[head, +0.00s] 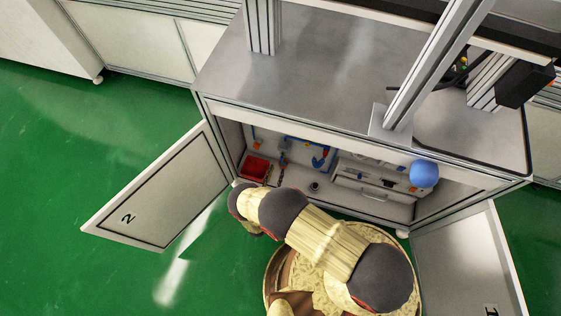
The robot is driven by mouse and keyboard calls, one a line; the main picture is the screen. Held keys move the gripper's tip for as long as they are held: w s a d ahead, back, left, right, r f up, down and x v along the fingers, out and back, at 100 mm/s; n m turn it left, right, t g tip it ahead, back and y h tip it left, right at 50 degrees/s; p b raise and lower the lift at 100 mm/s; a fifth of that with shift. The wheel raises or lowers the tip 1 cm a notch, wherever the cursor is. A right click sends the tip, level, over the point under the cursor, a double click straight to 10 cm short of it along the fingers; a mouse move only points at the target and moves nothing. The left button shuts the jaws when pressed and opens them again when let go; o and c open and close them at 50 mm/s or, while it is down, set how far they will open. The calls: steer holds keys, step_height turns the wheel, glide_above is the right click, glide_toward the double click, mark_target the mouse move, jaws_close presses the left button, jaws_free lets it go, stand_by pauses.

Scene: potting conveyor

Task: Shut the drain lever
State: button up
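Inside the open cabinet of the workbench, a blue curved part (320,160) with a little red on it is on the back wall. It may be the drain lever, but it is too small to be sure. A blue pipe-like line (296,139) runs along the wall to its left. A small orange part (257,145) shows farther left on that wall. My arm reaches from the lower right toward the cabinet's front left opening. My gripper cannot be made out; the end of the arm hides it.
A red bin (255,168) sits at the cabinet's left. The left door (160,190), marked 2, and the right door (465,265) stand open. Green floor is clear at the left.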

mark_target(281, 158)
steer(key=b+x, duration=0.1)
steer(key=x, duration=0.5)
steer(key=shift+w+f+b, duration=0.1)
steer(key=shift+w+b, duration=0.2)
steer(key=shift+c, duration=0.6)
jaws_close()
